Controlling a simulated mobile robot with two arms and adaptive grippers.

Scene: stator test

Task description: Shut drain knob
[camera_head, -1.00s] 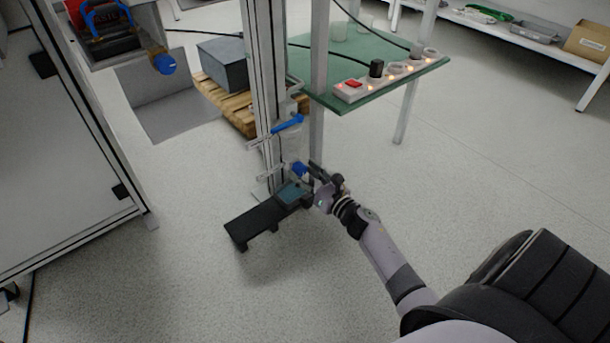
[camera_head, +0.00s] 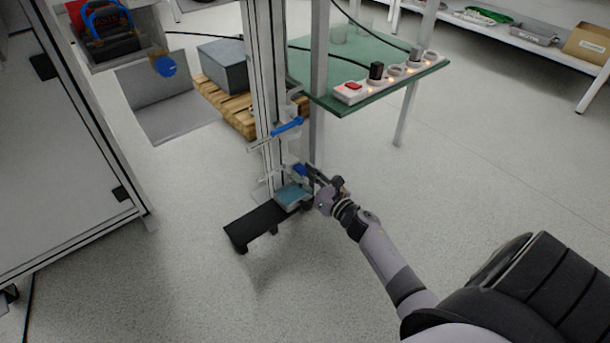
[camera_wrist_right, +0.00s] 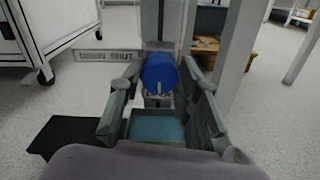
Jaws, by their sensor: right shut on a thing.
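The drain knob (camera_head: 299,170) is blue and sits low on the metal column, above a small tray of bluish water (camera_head: 293,198). My right gripper (camera_head: 310,173) reaches the knob from the right. A blue lever handle (camera_head: 288,127) is higher on the column. My left gripper is not in view.
A low black stand (camera_head: 256,226) lies under and left of the tray. A green table (camera_head: 330,99) with a power strip (camera_head: 388,78) stands behind my right gripper, its leg close by. A wooden pallet (camera_head: 234,112) carries a grey box (camera_head: 224,66). The floor at right is clear.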

